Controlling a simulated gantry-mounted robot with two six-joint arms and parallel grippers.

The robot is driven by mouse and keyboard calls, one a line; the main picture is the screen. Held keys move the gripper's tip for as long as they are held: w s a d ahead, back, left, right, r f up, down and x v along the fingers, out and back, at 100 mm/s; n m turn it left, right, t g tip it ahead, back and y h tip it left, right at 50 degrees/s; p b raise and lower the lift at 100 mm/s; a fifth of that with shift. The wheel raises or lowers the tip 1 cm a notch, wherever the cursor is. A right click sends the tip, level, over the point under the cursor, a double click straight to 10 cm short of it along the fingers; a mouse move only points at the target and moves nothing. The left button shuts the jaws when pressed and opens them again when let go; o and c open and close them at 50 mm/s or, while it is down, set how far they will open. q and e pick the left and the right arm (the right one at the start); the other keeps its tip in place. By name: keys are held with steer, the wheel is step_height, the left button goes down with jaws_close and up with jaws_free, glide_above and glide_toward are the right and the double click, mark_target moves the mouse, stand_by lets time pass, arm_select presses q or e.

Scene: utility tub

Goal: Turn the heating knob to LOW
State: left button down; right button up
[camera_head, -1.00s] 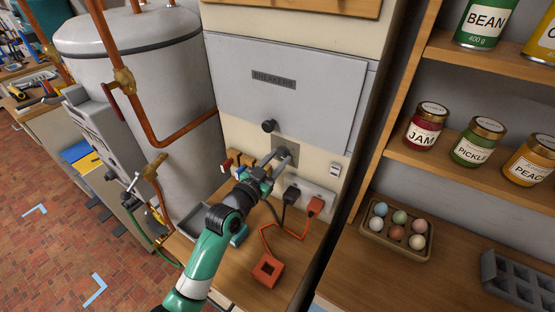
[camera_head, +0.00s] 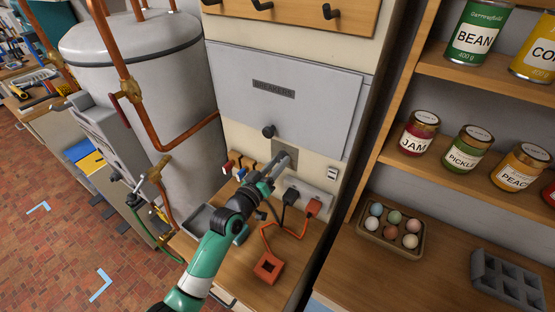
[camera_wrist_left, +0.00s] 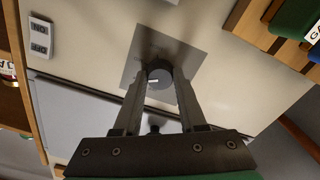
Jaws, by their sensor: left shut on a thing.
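The heating knob (camera_wrist_left: 159,78) is a dark round knob with a pale pointer mark, on a square grey plate (camera_wrist_left: 185,59) in the left wrist view. In the head view the plate (camera_head: 291,148) sits on the cream wall below the breaker box, and the knob is mostly hidden by my fingers. My left gripper (camera_head: 284,161) reaches the plate, its two fingers closed on opposite sides of the knob; it also shows in the left wrist view (camera_wrist_left: 160,80). The pointer mark points left in that view. I cannot read any LOW label. My right gripper is not in view.
A grey breaker box (camera_head: 310,110) with a black knob is above the plate. A wall switch (camera_head: 332,174) and a socket strip (camera_head: 307,197) with plugs are to the right. Small coloured handles (camera_head: 236,165) are close on the left. The orange cable end lies on the wooden counter (camera_head: 290,240).

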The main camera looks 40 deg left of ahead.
arm_select(q)
steer(key=shift+n+p, duration=0.45)
steer(key=shift+n, duration=0.65)
steer(key=shift+c, duration=2.4)
jaws_free()
steer(key=shift+s+d, duration=0.1)
steer(key=shift+s, duration=0.3)
steer(key=s+d+p, duration=0.2)
steer(key=s, duration=0.8)
steer(key=shift+s, duration=0.3)
